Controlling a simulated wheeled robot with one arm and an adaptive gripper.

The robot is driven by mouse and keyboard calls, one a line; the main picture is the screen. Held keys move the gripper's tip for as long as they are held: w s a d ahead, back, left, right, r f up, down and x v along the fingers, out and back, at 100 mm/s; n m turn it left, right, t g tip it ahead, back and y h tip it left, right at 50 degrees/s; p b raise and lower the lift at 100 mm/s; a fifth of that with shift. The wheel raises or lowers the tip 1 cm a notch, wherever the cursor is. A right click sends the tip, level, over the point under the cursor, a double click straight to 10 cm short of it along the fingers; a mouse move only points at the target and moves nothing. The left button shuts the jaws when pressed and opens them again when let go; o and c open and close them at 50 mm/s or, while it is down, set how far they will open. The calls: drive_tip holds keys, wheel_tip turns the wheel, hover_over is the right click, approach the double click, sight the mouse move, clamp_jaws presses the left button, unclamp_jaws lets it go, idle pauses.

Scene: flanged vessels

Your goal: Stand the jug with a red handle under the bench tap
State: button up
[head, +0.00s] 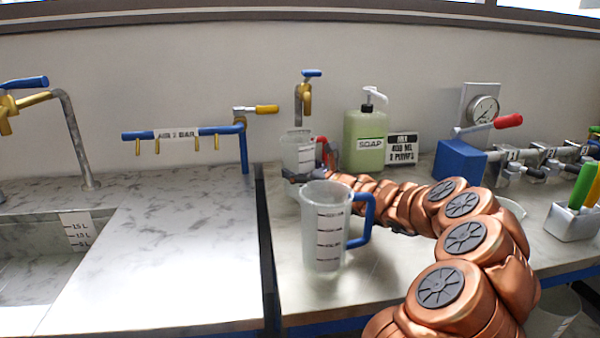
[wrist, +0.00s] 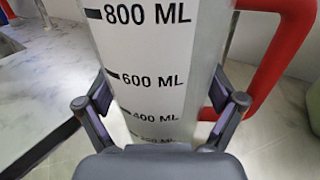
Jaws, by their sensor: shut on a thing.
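The jug with a red handle (head: 296,152) stands upright at the back of the right-hand bench, directly below the bench tap (head: 303,95), a brass tap with a blue lever on the wall. My gripper (head: 307,177) is shut on this jug, low on its body. In the wrist view the fingers (wrist: 160,100) press both sides of the clear, graduated jug (wrist: 145,60), and its red handle (wrist: 278,60) is at the right. The jug's base is hidden, so I cannot tell whether it touches the bench.
A jug with a blue handle (head: 325,235) stands in front, left of my arm. A green soap bottle (head: 364,140) and a sign (head: 402,149) stand to the right. A blue block (head: 459,161) with a red-handled valve is farther right. A sink (head: 40,245) lies left.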

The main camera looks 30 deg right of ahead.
drive_tip(key=shift+f, duration=0.3)
drive_tip(key=o, duration=0.9)
drive_tip(key=shift+c, duration=0.2)
drive_tip(key=shift+r, duration=0.1)
drive_tip(key=shift+s+d, duration=0.1)
drive_tip(key=shift+s, duration=0.15)
drive_tip(key=s, duration=0.3)
drive_tip(key=s+d, duration=0.1)
drive_tip(key=s, duration=0.3)
drive_tip(key=s+d, duration=0.1)
drive_tip(key=s, duration=0.3)
drive_tip(key=shift+s+p, duration=0.2)
drive_tip(key=shift+p, duration=0.15)
drive_tip(key=shift+r, duration=0.1)
